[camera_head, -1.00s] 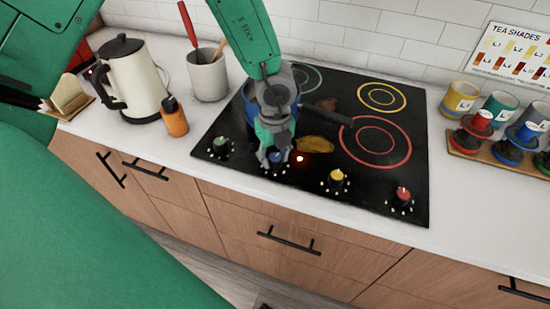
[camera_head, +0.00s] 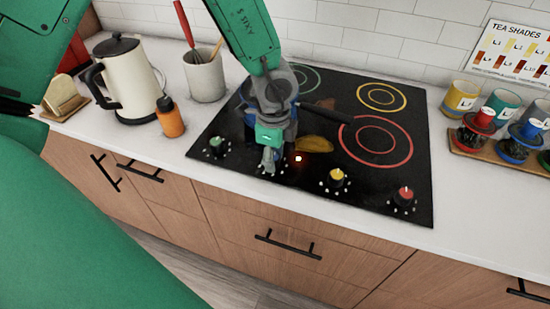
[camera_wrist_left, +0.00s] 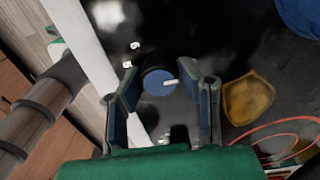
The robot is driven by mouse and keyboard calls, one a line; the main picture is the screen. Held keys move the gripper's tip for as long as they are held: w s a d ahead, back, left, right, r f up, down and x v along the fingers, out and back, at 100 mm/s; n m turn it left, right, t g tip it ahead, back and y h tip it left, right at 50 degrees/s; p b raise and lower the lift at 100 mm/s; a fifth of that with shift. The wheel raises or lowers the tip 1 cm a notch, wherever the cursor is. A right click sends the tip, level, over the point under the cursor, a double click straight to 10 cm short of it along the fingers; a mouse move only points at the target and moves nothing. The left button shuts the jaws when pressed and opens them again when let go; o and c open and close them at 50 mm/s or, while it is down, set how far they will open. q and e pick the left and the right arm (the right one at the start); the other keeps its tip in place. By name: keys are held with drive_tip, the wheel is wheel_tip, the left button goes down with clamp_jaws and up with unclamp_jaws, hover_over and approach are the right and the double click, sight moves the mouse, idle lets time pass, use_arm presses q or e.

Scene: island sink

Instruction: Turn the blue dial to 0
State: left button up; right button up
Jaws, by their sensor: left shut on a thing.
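The blue dial (camera_wrist_left: 158,83) sits between the two fingers of my left gripper (camera_wrist_left: 168,84) in the left wrist view. Its white pointer mark points to the right in that view. White markings lie around it on the black cooktop (camera_head: 220,125); the digits are too small to read. In the head view my left gripper (camera_head: 268,160) reaches down to the front edge of the cooktop, shut on the dial, and hides it. My right gripper is not in view.
A green dial (camera_head: 216,145), a yellow dial (camera_head: 337,177) and a red dial (camera_head: 404,195) line the cooktop's front. A dark-handled pan (camera_head: 325,113) stands behind my gripper. A kettle (camera_head: 130,80) and an orange bottle (camera_head: 170,117) are at left.

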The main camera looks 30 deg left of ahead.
use_arm(q)
drive_tip(key=shift+a, duration=0.1)
idle(0.4)
drive_tip(key=o, duration=1.1)
drive_tip(key=shift+r, duration=0.1)
drive_tip(key=shift+o, duration=0.2)
drive_tip(key=shift+a, duration=0.1)
drive_tip(key=shift+w+r, duration=0.1)
drive_tip(key=shift+r, duration=0.35)
wheel_tip(320, 180, up, 11)
drive_tip(key=shift+f, duration=0.1)
